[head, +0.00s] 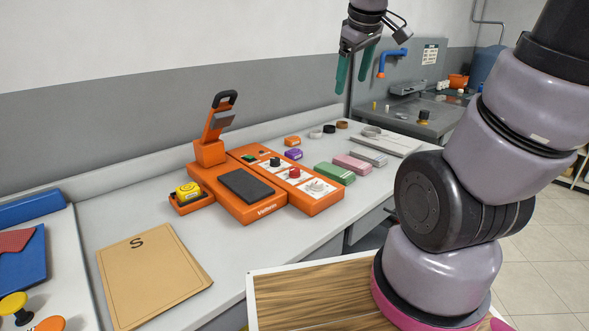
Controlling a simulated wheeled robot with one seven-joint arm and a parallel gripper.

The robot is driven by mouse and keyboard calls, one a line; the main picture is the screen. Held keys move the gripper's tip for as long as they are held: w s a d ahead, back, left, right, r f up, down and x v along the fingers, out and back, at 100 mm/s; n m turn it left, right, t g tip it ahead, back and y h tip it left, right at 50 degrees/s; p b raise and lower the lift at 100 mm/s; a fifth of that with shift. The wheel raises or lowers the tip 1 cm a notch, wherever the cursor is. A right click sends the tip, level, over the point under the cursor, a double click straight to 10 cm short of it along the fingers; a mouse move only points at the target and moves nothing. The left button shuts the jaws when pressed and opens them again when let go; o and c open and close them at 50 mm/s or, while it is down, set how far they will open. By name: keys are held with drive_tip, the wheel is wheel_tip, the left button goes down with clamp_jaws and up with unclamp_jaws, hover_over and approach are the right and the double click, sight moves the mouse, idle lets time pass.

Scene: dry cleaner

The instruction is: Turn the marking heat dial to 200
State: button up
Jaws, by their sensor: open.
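An orange machine (247,213) with a dark flat pad (246,186) and a raised lever (215,117) stands on the counter. Its right part carries a row of white panels with a black knob (275,162), a red knob (294,173) and a white dial (317,186). The labels and scale numbers are too small to read, so I cannot tell which is the marking heat dial or where it points. My gripper (353,86) is open and empty, teal fingers pointing down. It is high above the counter's back, up and right of the machine and touching nothing.
A yellow tape-like item (188,190) sits at the machine's left. A brown folder (153,275) lies in front. Green (334,173) and pink (352,163) blocks lie just right of the panels. A grey sink unit (432,122) stands behind. The air above the panels is clear.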

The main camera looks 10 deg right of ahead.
drive_tip(key=w+f+n+h, duration=0.1)
drive_tip(key=w+f+n, duration=0.3)
drive_tip(key=w+n, duration=0.25)
drive_tip(key=n+g, duration=0.1)
drive_tip(key=n, duration=2)
approach(295, 169)
drive_tip(key=shift+y, duration=0.3)
drive_tip(key=x, duration=0.9)
drive_tip(key=shift+d, duration=0.15)
clamp_jaws()
